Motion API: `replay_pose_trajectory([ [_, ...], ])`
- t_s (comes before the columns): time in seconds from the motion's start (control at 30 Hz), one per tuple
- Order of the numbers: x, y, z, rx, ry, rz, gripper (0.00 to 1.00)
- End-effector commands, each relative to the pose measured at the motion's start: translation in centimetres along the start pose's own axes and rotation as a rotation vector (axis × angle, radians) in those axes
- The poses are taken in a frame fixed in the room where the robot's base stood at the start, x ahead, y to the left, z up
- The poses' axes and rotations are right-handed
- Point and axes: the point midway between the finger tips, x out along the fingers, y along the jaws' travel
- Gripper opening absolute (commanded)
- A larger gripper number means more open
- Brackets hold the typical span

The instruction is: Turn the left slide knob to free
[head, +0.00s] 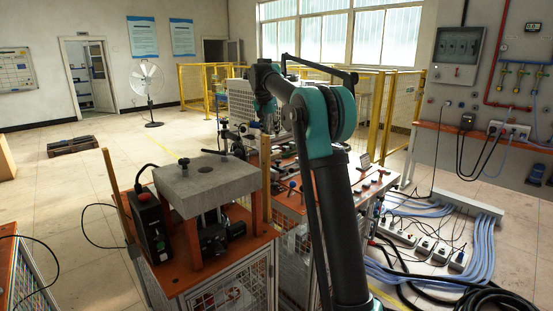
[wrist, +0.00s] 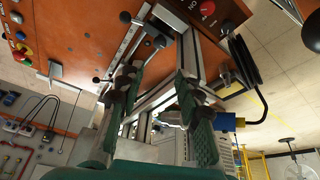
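My gripper (wrist: 158,88) is in the wrist view with its two dark fingers apart and nothing held between them. A metal rail assembly (wrist: 140,45) on the orange bench lies beyond and between the fingers. A round black knob (wrist: 160,42) sits beside the rail, and another dark knob (wrist: 124,17) is further up. I cannot tell which is the left slide knob, or its setting. In the head view my arm reaches over the orange bench (head: 292,203), and my gripper's fingertips are too small and hidden to make out.
A grey block on an orange stand (head: 208,180) is on the nearer bench at left. Power strips (head: 425,245) and blue hoses (head: 475,250) lie on the floor at right. Open floor lies at left.

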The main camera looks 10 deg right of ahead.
Motion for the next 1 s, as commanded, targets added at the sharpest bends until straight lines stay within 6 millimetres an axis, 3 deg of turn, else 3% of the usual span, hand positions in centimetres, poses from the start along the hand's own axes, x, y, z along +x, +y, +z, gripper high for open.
replay_pose_trajectory([
  [0.7,13.5,0.1,0.1,-0.001,0.0,0.0,0.35],
  [1.0,16.0,0.1,0.1,-0.001,0.0,0.0,0.35],
])
